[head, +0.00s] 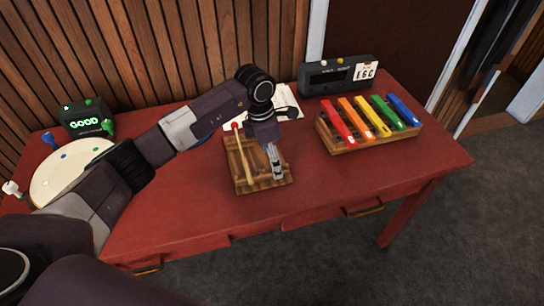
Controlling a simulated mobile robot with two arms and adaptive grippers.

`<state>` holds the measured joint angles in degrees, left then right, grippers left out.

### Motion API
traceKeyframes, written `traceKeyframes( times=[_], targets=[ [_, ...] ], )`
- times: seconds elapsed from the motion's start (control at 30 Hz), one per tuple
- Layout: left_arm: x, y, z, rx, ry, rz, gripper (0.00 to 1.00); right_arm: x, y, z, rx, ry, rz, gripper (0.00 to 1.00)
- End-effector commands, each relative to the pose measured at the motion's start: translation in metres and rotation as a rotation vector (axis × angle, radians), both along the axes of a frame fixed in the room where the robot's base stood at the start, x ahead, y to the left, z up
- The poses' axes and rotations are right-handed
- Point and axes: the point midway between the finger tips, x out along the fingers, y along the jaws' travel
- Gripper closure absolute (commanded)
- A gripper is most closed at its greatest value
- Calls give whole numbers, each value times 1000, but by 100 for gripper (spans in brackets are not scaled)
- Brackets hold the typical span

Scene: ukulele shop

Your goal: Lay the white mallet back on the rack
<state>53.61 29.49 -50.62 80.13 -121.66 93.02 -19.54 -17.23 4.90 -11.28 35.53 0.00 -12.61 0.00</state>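The wooden rack (263,186) lies on the red table, near its middle. A mallet with a red head and a pale stick (243,156) lies along the rack's left side. My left gripper (277,172) points down over the right part of the rack. Its grey fingers look close together, but I cannot tell whether they are shut or hold anything. I cannot make out the white mallet; the gripper and arm hide part of the rack. My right gripper is not in view.
A xylophone with coloured bars (371,118) stands to the right, before a dark display box (337,77). A round cream board with coloured pegs (60,172) and a small box reading GOOD (86,121) are at left. White paper (287,99) lies behind the rack. The table's front right is clear.

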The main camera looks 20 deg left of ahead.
Motion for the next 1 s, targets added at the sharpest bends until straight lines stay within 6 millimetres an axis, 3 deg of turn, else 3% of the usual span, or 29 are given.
traceKeyframes(
  times=[0.23, 0.27, 0.43, 0.77, 1.0],
  targets=[
    [0, 0, 0, 1, -1, 0, 61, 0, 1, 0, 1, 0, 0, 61],
    [0, 0, 0, 1, -1, 0, 29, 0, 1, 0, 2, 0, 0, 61],
    [0, 0, 0, 1, -1, 0, 12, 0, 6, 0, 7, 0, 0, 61],
    [0, 1, 3, 0, -1, 0, 12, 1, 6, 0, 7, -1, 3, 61],
    [-1, 6, 41, 2, -6, 0, 12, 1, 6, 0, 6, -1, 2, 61]
  ],
)
